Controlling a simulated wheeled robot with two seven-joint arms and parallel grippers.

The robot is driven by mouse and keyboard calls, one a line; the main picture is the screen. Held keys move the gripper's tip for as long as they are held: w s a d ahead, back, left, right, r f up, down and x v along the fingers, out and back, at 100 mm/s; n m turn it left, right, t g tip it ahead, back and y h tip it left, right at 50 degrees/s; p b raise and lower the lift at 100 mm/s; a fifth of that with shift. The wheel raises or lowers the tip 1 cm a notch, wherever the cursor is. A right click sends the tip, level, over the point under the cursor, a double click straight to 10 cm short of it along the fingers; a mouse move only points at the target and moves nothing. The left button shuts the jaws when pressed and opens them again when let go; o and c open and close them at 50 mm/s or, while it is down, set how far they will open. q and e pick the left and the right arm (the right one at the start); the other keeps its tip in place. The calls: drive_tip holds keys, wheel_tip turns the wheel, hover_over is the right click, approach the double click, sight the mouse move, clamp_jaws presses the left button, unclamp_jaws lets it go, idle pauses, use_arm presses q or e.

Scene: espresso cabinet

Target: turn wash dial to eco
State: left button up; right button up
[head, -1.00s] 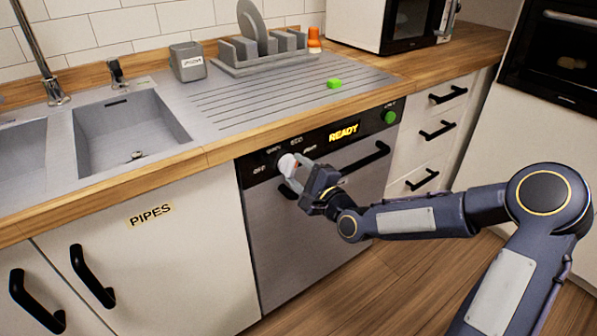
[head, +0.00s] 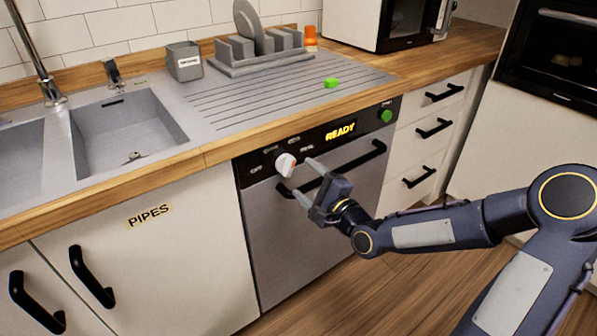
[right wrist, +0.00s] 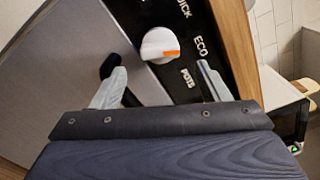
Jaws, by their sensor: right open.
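The white wash dial (head: 286,164) sits on the dishwasher's black control strip, with printed labels around it. In the right wrist view the dial (right wrist: 158,43) has an orange mark on the side facing the ECO (right wrist: 200,47) and POTS (right wrist: 187,78) labels; I cannot tell exactly which it points to. My right gripper (head: 305,177) is open and empty, just right of and in front of the dial, apart from it. Its fingers (right wrist: 162,86) show on either side below the dial in the right wrist view. My left gripper is out of view.
The dishwasher's black bar handle (head: 345,170) runs just below the strip, close behind my right gripper. A lit READY display (head: 340,131) and a green button (head: 386,116) lie to the right. The wooden counter edge (head: 260,135) overhangs above.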

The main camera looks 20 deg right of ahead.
drive_tip(key=v, duration=0.3)
idle(0.5)
drive_tip(key=s+f+n+g+h, duration=0.15)
drive_tip(key=s+n+g, duration=1.25)
drive_tip(key=s, duration=1.4)
wheel_tip(320, 180, up, 22)
drive_tip(key=n+t+p, duration=0.2)
drive_tip(key=n+p, duration=0.1)
drive_tip(key=p, duration=1.9)
drive_tip(key=shift+d+t+h, duration=0.25)
drive_tip(key=shift+t+h, duration=0.05)
drive_tip(key=shift+h, duration=0.15)
